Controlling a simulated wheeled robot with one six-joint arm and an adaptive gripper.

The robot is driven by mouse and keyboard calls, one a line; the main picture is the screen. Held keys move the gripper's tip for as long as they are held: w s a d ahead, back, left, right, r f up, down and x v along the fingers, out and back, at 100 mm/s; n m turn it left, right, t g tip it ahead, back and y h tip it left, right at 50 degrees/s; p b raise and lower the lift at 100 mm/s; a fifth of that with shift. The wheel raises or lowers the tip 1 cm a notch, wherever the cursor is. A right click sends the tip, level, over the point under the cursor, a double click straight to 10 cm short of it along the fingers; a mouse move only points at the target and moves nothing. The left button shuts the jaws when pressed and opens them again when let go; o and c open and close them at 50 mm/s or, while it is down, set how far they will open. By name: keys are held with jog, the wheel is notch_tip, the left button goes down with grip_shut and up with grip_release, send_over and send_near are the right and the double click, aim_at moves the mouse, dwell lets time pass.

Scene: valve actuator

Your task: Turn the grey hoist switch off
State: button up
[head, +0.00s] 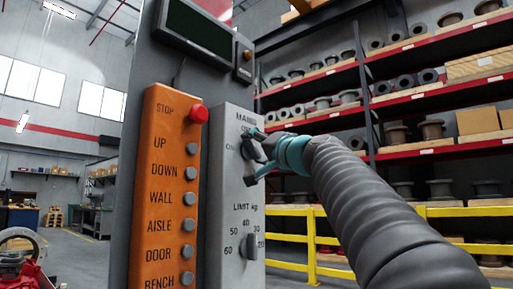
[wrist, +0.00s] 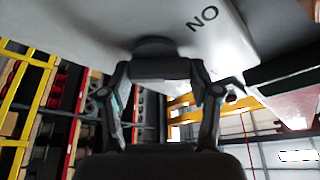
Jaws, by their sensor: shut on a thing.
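The grey hoist switch panel (head: 222,170) stands beside the orange button panel. Its upper dark switch knob (head: 246,146) is mostly hidden by my gripper (head: 260,151). An "ON" label is at the knob's left; the small lettering above is hard to read. In the wrist view, the dark knob (wrist: 155,46) sticks out of the pale panel face. My gripper (wrist: 162,70) has one finger on each side of its dark handle bar and is shut on it. I cannot tell exactly which way the knob points.
A lower knob (head: 250,246) marked "LIMIT kg" sits below on the same panel. The orange panel (head: 172,200) carries several grey buttons and a red stop button (head: 198,113). A yellow rail (head: 312,245) and loaded shelves stand behind my arm.

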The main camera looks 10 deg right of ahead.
jog(key=shift+r, duration=0.15)
jog(key=shift+w+d+m+g+h+p, duration=0.1)
jog(key=shift+m+g+h+p, duration=0.35)
jog(key=shift+m+p, duration=0.75)
jog(key=shift+s+m+g+h+p, duration=0.1)
jog(key=shift+m+g+h+p, duration=0.35)
jog(key=shift+m, duration=1.4)
jog(key=shift+w+d+m+g+h+p, duration=0.15)
jog(key=shift+m+h+p, duration=0.6)
jog(key=shift+m, duration=0.8)
jog(key=shift+a+g+y, duration=0.1)
jog(key=shift+g+y, duration=0.15)
jog(key=shift+y, duration=0.1)
jog(key=o, duration=1.1)
jog(key=shift+o, duration=0.2)
